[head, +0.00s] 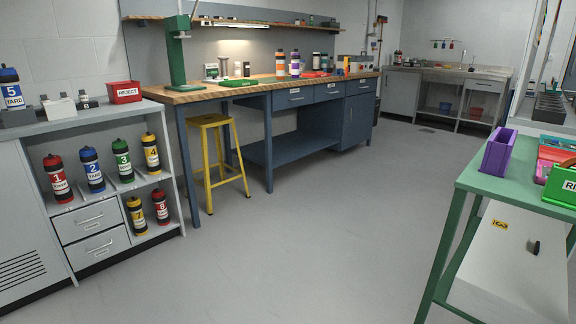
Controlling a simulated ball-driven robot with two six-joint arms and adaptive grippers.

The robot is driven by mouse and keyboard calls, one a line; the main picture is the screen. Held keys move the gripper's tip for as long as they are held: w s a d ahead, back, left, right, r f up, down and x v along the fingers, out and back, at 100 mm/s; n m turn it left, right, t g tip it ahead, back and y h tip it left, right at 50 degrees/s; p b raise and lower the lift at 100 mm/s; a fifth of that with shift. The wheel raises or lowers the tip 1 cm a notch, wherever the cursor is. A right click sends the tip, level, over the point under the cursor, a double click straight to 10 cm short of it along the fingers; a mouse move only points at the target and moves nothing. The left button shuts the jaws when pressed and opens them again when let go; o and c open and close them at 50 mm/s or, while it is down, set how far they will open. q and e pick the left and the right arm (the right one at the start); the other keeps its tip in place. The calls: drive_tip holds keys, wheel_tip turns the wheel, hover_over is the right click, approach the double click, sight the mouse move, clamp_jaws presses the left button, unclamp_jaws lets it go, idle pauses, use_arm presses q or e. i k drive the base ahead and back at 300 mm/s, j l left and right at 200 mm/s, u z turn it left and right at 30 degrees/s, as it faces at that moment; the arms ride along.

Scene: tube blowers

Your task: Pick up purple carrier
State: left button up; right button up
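The purple carrier (498,153) is an open box standing upright on the green table (520,189) at the right, near that table's left edge. Nothing is touching it from my side. Neither of my grippers shows in the head view.
A red tray and a green bin (562,186) sit right of the carrier. A grey shelf unit (80,130) with numbered canisters and a red REJECT bin (124,92) stands left. A workbench (262,87) and yellow stool (213,124) are behind. The grey floor (300,240) between is clear.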

sight(295, 58)
drive_tip(key=i, duration=3.3)
drive_tip(key=l+z, duration=0.05)
drive_tip(key=l, duration=0.05)
